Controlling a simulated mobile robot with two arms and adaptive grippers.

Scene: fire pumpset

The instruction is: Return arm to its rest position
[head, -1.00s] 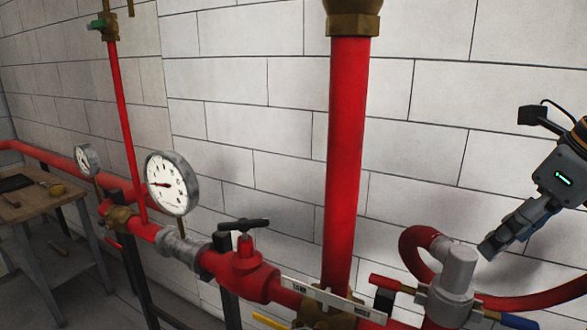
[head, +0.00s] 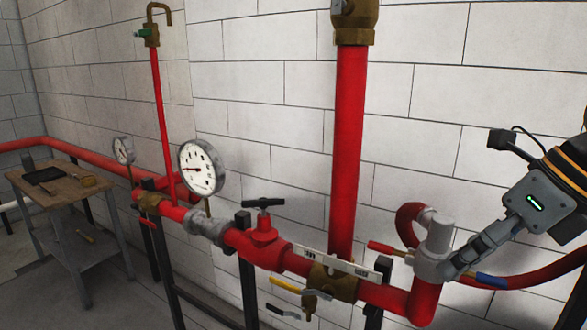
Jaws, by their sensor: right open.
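My right gripper (head: 462,259) shows at the right, grey, with its arm coming in from the right edge. Its fingers point down and left and overlap the grey cylindrical fitting (head: 437,239) on the red pipework in the picture. I cannot tell whether they touch it. The gripper is open, and I see nothing held in it. My left gripper is not in view.
Red pipes run along the white block wall (head: 270,95), with a vertical pipe (head: 348,150), a pressure gauge (head: 201,168) and a valve with a black handle (head: 264,222). A wooden workbench (head: 62,190) with tools stands at the left. Air at upper right is clear.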

